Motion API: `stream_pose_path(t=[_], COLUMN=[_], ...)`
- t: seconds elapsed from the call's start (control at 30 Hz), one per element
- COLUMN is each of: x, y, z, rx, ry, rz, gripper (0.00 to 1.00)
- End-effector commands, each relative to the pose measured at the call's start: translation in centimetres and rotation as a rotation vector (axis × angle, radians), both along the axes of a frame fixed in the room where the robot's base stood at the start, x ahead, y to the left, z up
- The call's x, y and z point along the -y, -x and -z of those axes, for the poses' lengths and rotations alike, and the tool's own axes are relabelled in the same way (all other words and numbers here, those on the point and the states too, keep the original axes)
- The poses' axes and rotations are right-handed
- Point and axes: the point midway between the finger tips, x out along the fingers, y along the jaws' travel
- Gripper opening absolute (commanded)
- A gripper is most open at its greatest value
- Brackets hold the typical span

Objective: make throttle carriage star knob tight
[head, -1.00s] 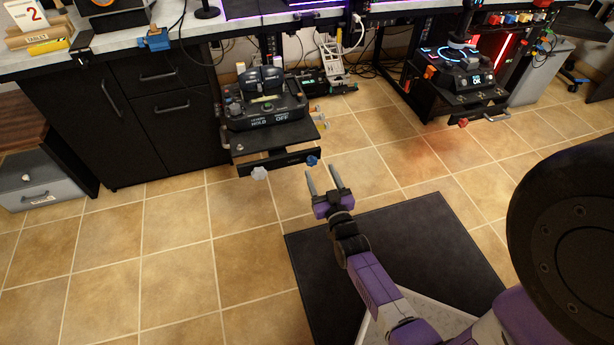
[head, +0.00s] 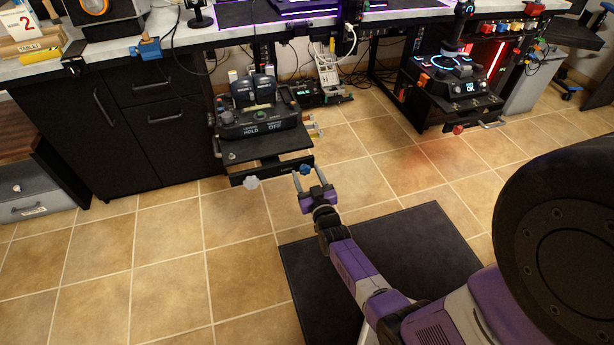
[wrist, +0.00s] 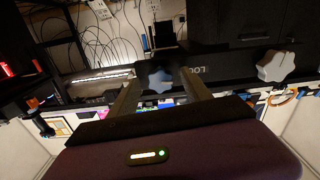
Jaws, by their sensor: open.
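The throttle unit (head: 256,122) sits on a black carriage shelf (head: 268,150) under the desk. Two star knobs are at the shelf's front edge: a blue one (head: 305,169) at its right end and a pale grey one (head: 252,183) to the left. My gripper (head: 306,177) is open, its fingertips at the blue knob. In the wrist view the dark blue knob (wrist: 160,78) shows between the fingertips, with no clear contact visible; the grey knob (wrist: 276,66) is off to the right. Lettering on the carriage front is partly hidden by a finger.
Black drawers (head: 150,130) stand left of the carriage. A second shelf with a lit panel (head: 455,80) and a red knob (head: 458,129) is at the right. A dark mat (head: 400,245) lies on the tiled floor below my arm. The floor in front is clear.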

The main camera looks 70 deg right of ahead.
Motion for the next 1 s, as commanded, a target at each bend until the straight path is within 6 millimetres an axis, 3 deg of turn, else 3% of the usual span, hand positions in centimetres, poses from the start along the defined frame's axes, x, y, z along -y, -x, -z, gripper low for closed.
stream_pose_path(t=[0.2, 0.5, 1.0], x=[0.02, 0.00, -0.04], y=[-0.01, 0.02, 0.01], z=[0.02, 0.03, 0.21], rx=[-0.001, -0.001, 0.095], ry=[-0.001, -0.001, -0.083], rz=[0.000, 0.000, -0.001], gripper=[0.57, 0.00, 0.00])
